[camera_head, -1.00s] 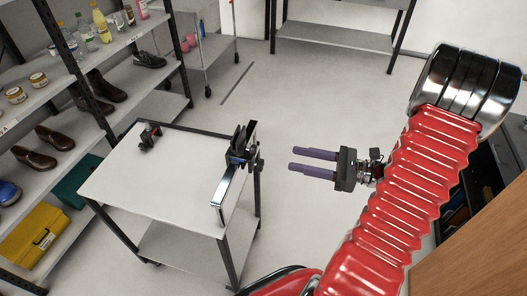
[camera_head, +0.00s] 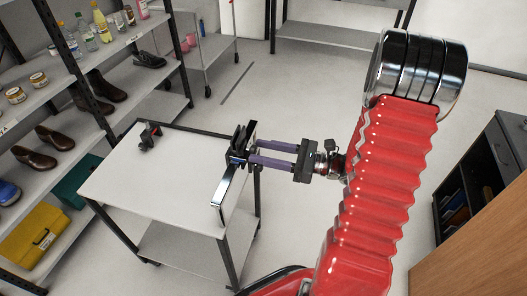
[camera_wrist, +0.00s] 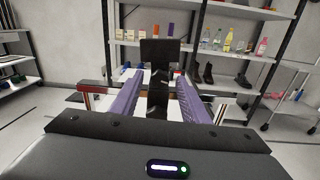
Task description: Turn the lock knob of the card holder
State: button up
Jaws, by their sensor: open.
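The card holder (camera_head: 240,141) is a dark upright device with a blue part, mounted at the right edge of the small white-topped table. My gripper (camera_head: 251,152) is open, with two long purple fingers pointing left, their tips at the holder's right side. In the wrist view, the dark holder (camera_wrist: 159,52) stands between and beyond the fingers of my gripper (camera_wrist: 158,80). I cannot make out the lock knob clearly, nor tell whether the fingers touch anything.
The table (camera_head: 160,175) has a mostly bare top. A small dark clamp-like device (camera_head: 149,135) sits at its far left corner. A shiny metal bar (camera_head: 224,187) stands along the right edge. Shelves (camera_head: 100,75) with shoes and bottles stand left. A wooden surface (camera_head: 480,240) is at lower right.

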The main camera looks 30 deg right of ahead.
jog(key=shift+c, duration=0.4)
grip_shut()
jog(key=shift+n, duration=3)
jog(key=shift+a, duration=0.1)
jog(key=shift+o, duration=0.4)
grip_release()
